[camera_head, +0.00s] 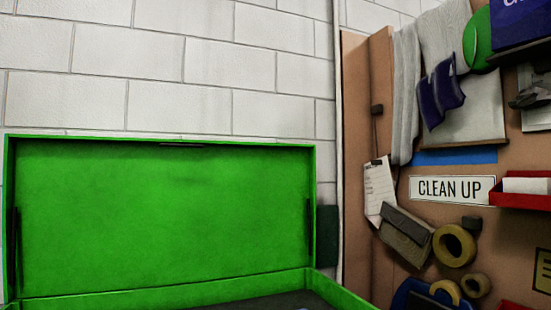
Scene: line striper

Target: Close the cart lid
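The green cart lid (160,220) stands raised, nearly upright, at the lower left in front of the white block wall. Its inner face is toward me. Below it, the green rim of the cart box (335,289) shows at the bottom edge, with a sliver of the dark interior inside it. The rest of the cart lies below the picture. Dark strips run along the left and right sides of the lid. Neither of my grippers is in view.
A brown pegboard panel (360,160) stands to the right, holding a "CLEAN UP" sign (449,189), a clipboard (379,190), tape rolls (454,246), cloths and a red tray (520,201). The white block wall (180,60) is behind the lid.

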